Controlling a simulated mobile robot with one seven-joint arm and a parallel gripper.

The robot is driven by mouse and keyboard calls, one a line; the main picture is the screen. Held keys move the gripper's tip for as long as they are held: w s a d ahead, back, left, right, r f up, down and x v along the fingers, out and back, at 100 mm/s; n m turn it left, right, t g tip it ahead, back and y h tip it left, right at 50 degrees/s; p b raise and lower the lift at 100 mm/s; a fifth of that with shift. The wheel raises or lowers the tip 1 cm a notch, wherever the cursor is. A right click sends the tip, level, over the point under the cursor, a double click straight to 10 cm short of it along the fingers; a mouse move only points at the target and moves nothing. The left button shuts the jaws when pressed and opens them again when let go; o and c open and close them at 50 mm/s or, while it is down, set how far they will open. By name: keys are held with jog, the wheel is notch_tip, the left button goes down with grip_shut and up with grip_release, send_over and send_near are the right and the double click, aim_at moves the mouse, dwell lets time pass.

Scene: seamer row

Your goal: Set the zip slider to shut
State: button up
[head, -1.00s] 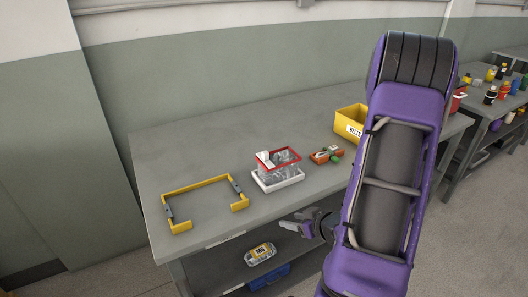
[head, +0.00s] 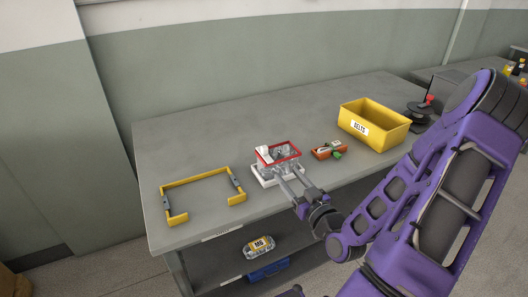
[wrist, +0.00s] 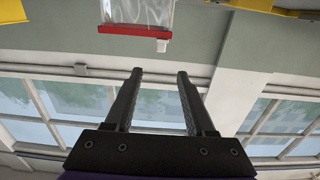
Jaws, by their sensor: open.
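A clear bag (head: 280,164) with a red zip rim (head: 287,156) stands in a white tray (head: 265,181) on the grey table. The white zip slider (head: 263,151) sits at the left end of the rim in the head view. In the wrist view, which is upside down, the red rim (wrist: 133,30) is above my fingers, with the white slider (wrist: 162,45) at its right end. My gripper (head: 288,172) is open and empty, at the near side of the bag. In the wrist view, my gripper (wrist: 159,74) has its fingers roughly lined up with the slider, apart from it.
A yellow bracket frame (head: 200,182) stands left of the tray. An orange tray (head: 329,150) with small items and a yellow BELTS bin (head: 373,120) are to the right. The table behind the bag is clear.

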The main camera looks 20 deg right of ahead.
aim_at(266, 150)
jog(key=w+b, duration=0.1)
jog(key=w, duration=0.4)
jog(key=w+b, duration=0.1)
jog(key=w, duration=0.4)
jog(key=w+b, duration=0.2)
jog(key=w, duration=0.4)
jog(key=shift+w+a, duration=0.1)
jog(key=shift+a, duration=0.3)
grip_shut()
dwell(0.6)
